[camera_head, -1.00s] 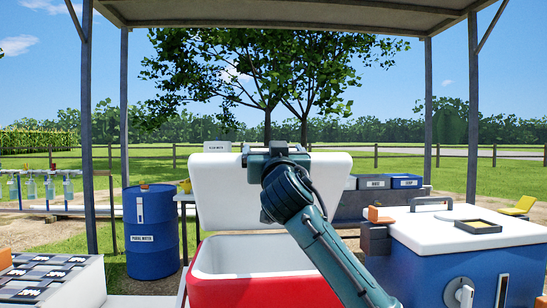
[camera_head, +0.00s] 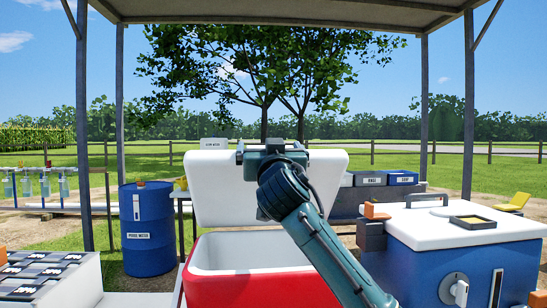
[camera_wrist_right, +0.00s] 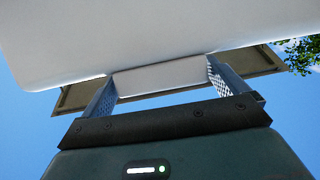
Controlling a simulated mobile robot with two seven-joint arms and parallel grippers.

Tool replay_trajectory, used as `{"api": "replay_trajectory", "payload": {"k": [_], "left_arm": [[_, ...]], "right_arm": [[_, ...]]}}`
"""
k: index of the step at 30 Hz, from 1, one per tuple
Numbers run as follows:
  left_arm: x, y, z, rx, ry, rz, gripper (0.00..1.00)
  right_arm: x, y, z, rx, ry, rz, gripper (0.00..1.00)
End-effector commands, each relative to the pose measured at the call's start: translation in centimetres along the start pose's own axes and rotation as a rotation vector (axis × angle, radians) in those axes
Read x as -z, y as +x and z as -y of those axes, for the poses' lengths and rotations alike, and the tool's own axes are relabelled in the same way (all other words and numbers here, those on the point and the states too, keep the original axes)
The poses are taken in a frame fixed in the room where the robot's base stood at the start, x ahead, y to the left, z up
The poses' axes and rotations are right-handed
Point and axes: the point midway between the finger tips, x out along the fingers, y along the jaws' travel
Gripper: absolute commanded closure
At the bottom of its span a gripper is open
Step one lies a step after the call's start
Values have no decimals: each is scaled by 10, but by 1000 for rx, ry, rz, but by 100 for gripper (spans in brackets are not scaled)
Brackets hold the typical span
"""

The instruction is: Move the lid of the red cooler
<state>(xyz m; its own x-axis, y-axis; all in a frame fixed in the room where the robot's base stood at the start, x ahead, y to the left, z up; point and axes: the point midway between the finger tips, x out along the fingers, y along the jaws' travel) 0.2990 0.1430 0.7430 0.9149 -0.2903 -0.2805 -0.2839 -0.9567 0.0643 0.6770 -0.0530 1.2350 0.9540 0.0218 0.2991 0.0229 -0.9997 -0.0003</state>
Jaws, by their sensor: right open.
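The red cooler (camera_head: 262,289) stands open in the head view, its white interior empty where I can see it. Its white lid (camera_head: 222,190) stands raised and nearly upright behind the opening. My right gripper (camera_head: 272,147) is at the lid's top edge, and its arm covers part of the lid and the cooler's right side. In the right wrist view, the gripper (camera_wrist_right: 160,85) is open, with its fingers spread apart near the pale lid (camera_wrist_right: 130,35). Whether the fingers touch the lid is unclear. My left gripper is out of view.
A blue cooler (camera_head: 415,270) with a white top stands close on the right, bearing a black tray (camera_head: 472,222). A blue drum (camera_head: 148,245) stands at the left. Canopy posts rise on both sides.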

Motion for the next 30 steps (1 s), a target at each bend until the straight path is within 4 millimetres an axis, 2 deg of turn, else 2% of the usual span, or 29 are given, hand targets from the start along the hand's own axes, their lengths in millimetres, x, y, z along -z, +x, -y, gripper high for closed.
{"api": "replay_trajectory", "payload": {"k": [1,5,15,19,24,30], "left_arm": [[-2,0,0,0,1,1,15],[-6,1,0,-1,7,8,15],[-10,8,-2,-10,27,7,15],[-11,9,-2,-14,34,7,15],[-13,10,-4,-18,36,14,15],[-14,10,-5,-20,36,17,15]], "right_arm": [[-6,-4,2,3,-2,10,0],[-6,-21,2,3,0,8,0],[-2,-89,0,2,4,0,0],[0,-110,-1,1,3,-2,0],[1,-126,-1,0,3,-2,0],[2,-131,-2,-2,1,-2,0]]}}
